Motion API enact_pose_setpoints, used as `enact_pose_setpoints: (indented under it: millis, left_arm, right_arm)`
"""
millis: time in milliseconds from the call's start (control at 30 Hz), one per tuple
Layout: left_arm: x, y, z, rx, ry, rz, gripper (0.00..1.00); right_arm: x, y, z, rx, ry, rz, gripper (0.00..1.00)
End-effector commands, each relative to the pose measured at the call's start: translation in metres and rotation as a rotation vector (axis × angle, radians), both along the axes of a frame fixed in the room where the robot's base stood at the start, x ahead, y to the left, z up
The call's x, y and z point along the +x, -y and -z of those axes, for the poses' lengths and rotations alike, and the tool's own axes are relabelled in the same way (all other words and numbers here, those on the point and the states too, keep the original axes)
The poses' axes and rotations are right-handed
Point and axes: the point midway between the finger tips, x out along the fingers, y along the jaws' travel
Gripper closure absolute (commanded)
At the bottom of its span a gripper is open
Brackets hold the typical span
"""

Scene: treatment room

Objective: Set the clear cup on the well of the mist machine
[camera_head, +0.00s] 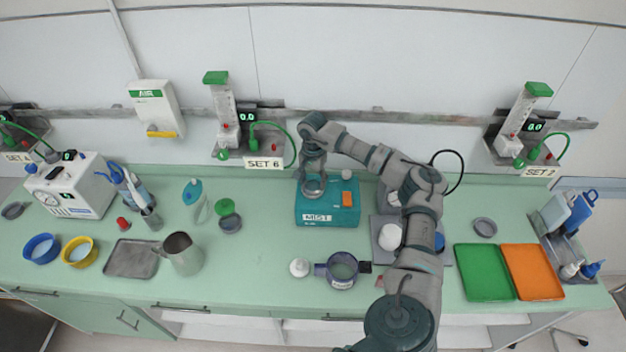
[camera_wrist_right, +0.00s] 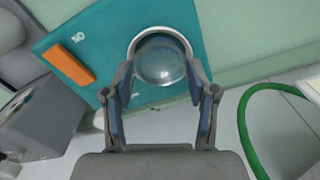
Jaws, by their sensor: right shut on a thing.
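The mist machine (camera_head: 329,216) is a teal box with a MIST label, an orange switch and a round well on top, near the back of the counter. My right gripper (camera_head: 314,179) is over its left part and points down. In the right wrist view the gripper (camera_wrist_right: 160,85) is shut on the clear cup (camera_wrist_right: 160,58), a round see-through cup held between the fingertips. The cup lines up with the pale ring of the well; whether it touches the ring I cannot tell. In the head view the gripper partly hides the cup (camera_head: 314,188). My left gripper is not in view.
A green tube (camera_wrist_right: 243,130) hangs behind. Green (camera_head: 482,272) and orange trays (camera_head: 532,272) lie at right.

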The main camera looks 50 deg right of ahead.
Motion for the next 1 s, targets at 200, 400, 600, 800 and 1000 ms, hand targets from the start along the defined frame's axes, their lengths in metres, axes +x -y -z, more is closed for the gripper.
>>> enact_pose_setpoints:
  millis: [200, 400, 600, 800, 1000]
  left_arm:
    - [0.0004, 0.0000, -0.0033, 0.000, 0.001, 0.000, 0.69]
    - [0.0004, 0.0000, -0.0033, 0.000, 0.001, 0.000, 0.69]
    - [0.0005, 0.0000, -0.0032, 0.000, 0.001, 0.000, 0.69]
    - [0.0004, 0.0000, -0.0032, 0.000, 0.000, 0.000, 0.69]
    - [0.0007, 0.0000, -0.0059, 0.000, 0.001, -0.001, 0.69]
  right_arm:
    - [0.0001, -0.0001, 0.0000, 0.000, 0.000, 0.000, 0.80]
    - [0.0002, 0.0000, 0.0005, 0.000, 0.001, 0.000, 0.80]
    - [0.0002, 0.0000, 0.0006, 0.000, 0.001, 0.000, 0.13]
    - [0.0001, 0.0001, 0.0007, 0.000, 0.000, 0.000, 0.13]
    - [0.0001, 0.0001, -0.0021, 0.000, 0.000, 0.000, 0.13]
